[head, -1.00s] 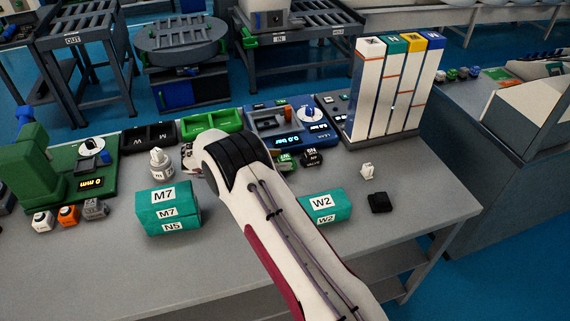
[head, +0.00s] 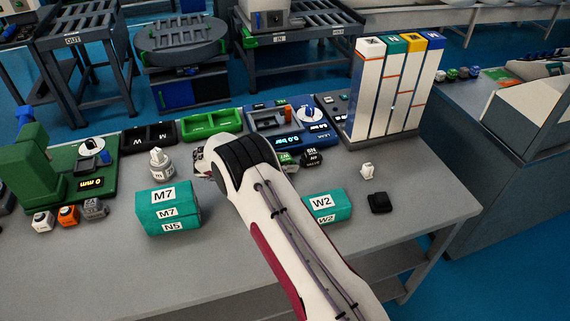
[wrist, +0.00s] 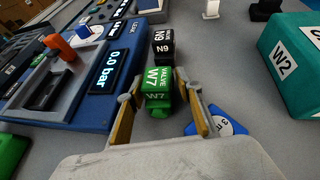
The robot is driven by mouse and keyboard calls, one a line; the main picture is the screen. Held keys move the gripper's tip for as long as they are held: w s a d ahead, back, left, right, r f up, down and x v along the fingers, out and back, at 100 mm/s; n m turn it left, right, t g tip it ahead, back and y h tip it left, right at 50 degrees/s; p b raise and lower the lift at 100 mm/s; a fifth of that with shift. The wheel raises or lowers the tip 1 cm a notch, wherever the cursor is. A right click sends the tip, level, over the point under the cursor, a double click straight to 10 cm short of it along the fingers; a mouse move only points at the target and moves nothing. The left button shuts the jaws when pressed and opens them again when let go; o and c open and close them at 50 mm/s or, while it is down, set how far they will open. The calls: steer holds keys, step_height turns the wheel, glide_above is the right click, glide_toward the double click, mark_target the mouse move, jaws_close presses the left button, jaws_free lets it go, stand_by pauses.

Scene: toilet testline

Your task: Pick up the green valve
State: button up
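The green valve (wrist: 158,90), marked VALVE W7, stands on the grey table in the wrist view. In the head view the green valve (head: 288,159) shows only partly beside my arm. My gripper (wrist: 157,96) is open, with one yellowish finger on each side of the valve's near end. Small gaps seem to remain, but I cannot tell whether either fingertip touches it. In the head view my wrist hides the fingers.
A black N9 block (wrist: 163,46) stands right behind the green valve. The blue leak tester (wrist: 95,75) is close on the left. A blue triangular piece (wrist: 222,122) lies by the right finger. A teal W2 box (wrist: 290,60) stands farther right.

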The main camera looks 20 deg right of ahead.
mark_target(285, 157)
jaws_close()
steer(key=shift+r, duration=0.1)
steer(key=shift+r, duration=4.95)
